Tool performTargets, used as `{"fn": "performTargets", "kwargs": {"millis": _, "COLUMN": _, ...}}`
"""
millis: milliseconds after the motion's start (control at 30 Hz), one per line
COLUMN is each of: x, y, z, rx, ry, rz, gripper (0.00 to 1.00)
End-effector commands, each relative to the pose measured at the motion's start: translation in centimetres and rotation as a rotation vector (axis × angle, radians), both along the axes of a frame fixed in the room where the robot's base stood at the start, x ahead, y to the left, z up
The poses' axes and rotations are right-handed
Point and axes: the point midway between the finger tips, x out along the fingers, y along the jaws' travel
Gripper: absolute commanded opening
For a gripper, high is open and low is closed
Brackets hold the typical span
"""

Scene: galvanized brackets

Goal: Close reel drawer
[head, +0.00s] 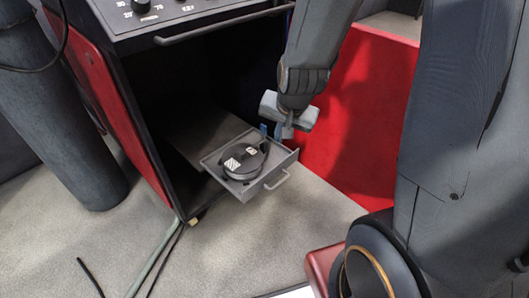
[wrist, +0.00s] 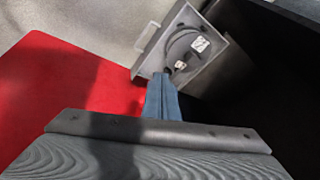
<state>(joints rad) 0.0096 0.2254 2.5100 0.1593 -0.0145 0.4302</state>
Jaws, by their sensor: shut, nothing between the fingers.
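The reel drawer (head: 269,185) is a small grey tray that stands pulled out from the dark cabinet, with a bar handle (head: 278,180) on its front. A black reel (head: 245,159) with white labels lies in it. My gripper (head: 276,132) is at the drawer's right back side, its fingers pointing down. The wrist view shows the blue fingers (wrist: 162,98) shut together, with the drawer (wrist: 212,72) and reel (wrist: 187,48) beyond their tips. I cannot tell whether the fingertips touch the drawer.
The dark cabinet (head: 150,130) is open-fronted, with a control panel and long bar (head: 225,24) above. A red panel (head: 365,110) stands right of the drawer. A dark cylinder (head: 65,120) stands at left. Grey floor (head: 240,250) in front is mostly clear, with cables at left.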

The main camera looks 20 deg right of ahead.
Motion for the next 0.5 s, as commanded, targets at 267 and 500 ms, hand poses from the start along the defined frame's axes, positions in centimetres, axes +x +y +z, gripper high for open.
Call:
{"fn": "performTargets", "kwargs": {"millis": 267, "x": 5.7, "y": -1.3, "z": -8.0, "rx": 0.049, "ry": -0.137, "rz": -0.188, "gripper": 0.0}}
{"fn": "performTargets", "kwargs": {"millis": 500, "x": 8.4, "y": -2.2, "z": -11.2, "rx": 0.078, "ry": -0.217, "rz": -0.29, "gripper": 0.0}}
